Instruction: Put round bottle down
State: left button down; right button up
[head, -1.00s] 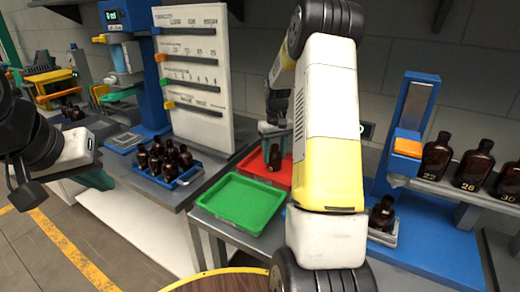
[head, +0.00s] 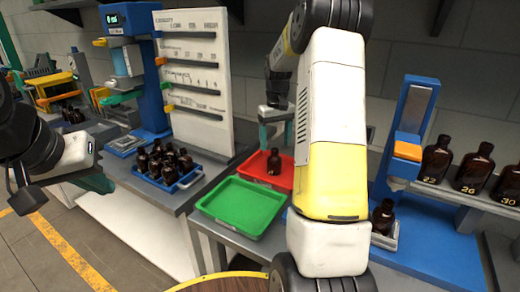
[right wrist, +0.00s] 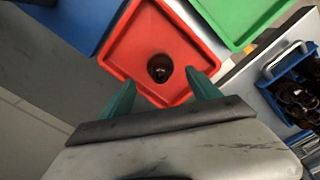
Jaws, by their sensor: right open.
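The round bottle (head: 273,162), dark amber, stands upright in the red tray (head: 250,167). In the right wrist view the bottle (right wrist: 160,68) is seen from above near the middle of the red tray (right wrist: 128,52). My right gripper (head: 276,136) is open and empty, above the bottle and clear of it. Its two green fingertips (right wrist: 158,88) are spread wide in the right wrist view. My left gripper (head: 98,182) is partly visible at the far left; its jaw opening is hidden.
An empty green tray (head: 241,205) sits next to the red tray. A blue crate (head: 192,181) with several amber bottles stands on the left bench near a white marked panel (head: 197,75). At right, a blue stand (head: 413,105) holds a bottle (head: 383,217), beside several numbered bottles (head: 473,168) on a shelf.

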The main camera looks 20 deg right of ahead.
jog(key=s+a+r+t, duration=0.1)
jog(key=s+a+r, duration=0.15)
jog(key=r, duration=0.35)
jog(key=s+a+r+t, duration=0.1)
jog(key=s+a+r, duration=0.15)
jog(key=r, duration=0.25)
jog(key=s+a+r+t+y, duration=0.1)
jog(key=s+a, duration=0.4)
jog(key=s, duration=0.6)
jog(key=s+a+r+t+y, duration=0.1)
jog(key=s+a+t, duration=0.2)
jog(key=s, duration=0.9)
jog(key=a, duration=0.2)
jog(key=shift+a+m, duration=0.3)
jog(key=shift+a, duration=0.05)
jog(key=shift+s, duration=0.1)
